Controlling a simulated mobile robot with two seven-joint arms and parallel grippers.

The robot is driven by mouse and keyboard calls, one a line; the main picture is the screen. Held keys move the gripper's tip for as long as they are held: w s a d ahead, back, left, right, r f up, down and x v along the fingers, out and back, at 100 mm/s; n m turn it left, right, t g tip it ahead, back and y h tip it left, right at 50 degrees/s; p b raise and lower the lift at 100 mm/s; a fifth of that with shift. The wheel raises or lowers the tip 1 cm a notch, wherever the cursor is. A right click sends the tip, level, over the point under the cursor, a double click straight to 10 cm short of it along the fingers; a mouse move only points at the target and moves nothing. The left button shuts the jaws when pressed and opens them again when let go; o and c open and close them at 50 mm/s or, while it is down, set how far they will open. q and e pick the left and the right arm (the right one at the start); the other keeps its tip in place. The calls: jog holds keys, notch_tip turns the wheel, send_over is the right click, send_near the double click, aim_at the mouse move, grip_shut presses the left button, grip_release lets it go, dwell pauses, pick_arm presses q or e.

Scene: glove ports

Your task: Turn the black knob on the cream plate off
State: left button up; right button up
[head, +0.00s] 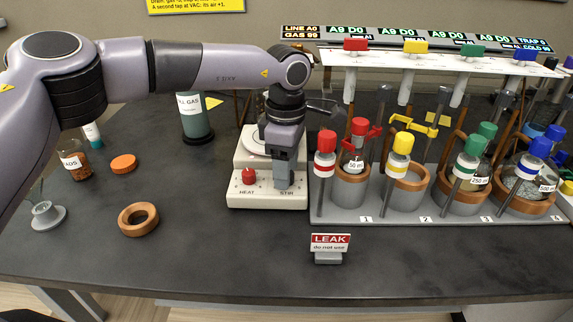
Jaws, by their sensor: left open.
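The cream plate (242,194) is a hotplate stirrer standing on the dark bench, left of the flask rack. Its front carries a red knob (249,176) over the word HEAT, at the left, and the word STIR at the right. My left gripper (286,183) points down over the spot above STIR and is open. It covers the black knob, so I cannot see how the knob is turned or whether the fingers touch it. My right gripper is not in view.
A grey rack (390,210) with several flasks and coloured caps stands close on the right. A LEAK sign (330,244) stands in front.

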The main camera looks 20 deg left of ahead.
pick_arm(q)
grip_shut()
dwell(0.3)
